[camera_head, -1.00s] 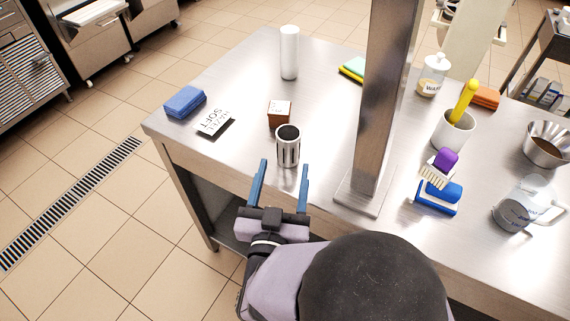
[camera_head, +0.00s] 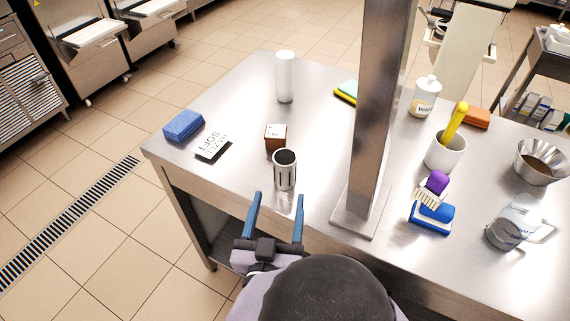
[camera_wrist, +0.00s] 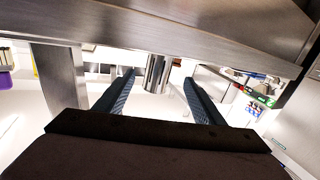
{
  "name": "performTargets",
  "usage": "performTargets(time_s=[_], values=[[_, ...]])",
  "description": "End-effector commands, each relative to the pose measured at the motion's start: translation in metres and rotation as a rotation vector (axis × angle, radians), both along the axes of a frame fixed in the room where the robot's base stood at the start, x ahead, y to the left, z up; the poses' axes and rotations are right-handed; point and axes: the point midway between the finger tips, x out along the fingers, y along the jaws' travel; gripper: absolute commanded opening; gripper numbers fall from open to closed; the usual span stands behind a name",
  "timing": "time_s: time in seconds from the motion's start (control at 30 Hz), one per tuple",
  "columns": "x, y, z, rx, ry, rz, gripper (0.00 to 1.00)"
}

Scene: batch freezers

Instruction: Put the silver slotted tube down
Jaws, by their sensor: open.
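The silver slotted tube (camera_head: 285,171) stands upright on the steel table (camera_head: 222,100), close to its front edge. In the head view my gripper (camera_head: 274,210) is just in front of the tube, with its two blue fingers spread apart and nothing between them. In the wrist view the tube (camera_wrist: 157,74) shows beyond and between the open fingertips (camera_wrist: 160,92), apart from them.
A small brown box (camera_head: 275,138) stands just behind the tube. A steel post (camera_head: 372,120) rises to its right. A black-and-white card (camera_head: 213,148) and blue sponge (camera_head: 183,126) lie left. A white cylinder (camera_head: 285,77) stands at the back.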

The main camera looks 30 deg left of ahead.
Motion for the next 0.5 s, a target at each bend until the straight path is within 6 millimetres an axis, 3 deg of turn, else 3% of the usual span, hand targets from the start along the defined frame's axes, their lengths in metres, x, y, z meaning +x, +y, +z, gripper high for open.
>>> performTargets(time_s=[0.2,0.5], values=[[0.010,0.039,0.004,0.097,0.005,-0.120,0.63],[0.019,0.057,0.029,0.227,-0.002,-0.397,0.63]])
